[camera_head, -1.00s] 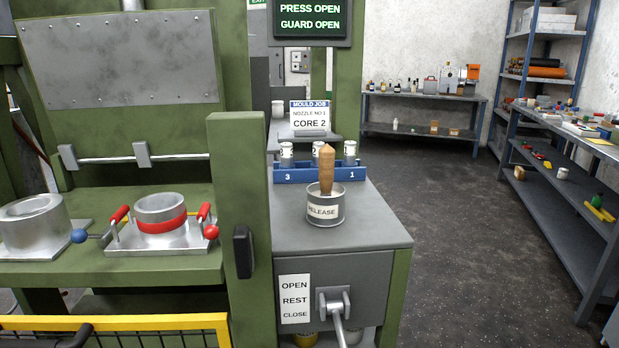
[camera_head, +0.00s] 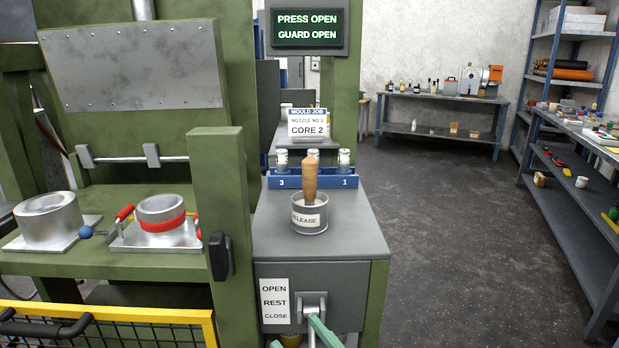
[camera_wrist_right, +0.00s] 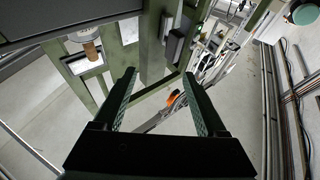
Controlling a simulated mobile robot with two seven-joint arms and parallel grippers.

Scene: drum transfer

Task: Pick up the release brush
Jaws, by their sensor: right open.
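The release brush (camera_head: 310,182) stands handle up in a round metal tin (camera_head: 309,219) labelled RELEASE, on the grey cabinet top. Its wooden handle sticks up; its lower end is hidden inside the tin. My right gripper (camera_head: 297,331) shows at the bottom edge in the head view, in front of the cabinet and below the tin. In the wrist view its green fingers (camera_wrist_right: 159,75) are apart and empty. My left gripper is not in view.
A blue rack (camera_head: 312,180) with white containers stands behind the tin. A lever (camera_head: 312,305) sticks out from the cabinet front. The green press post (camera_head: 215,205) rises at left. A mould with a red band (camera_head: 165,222) sits on the press table. Open floor lies at right.

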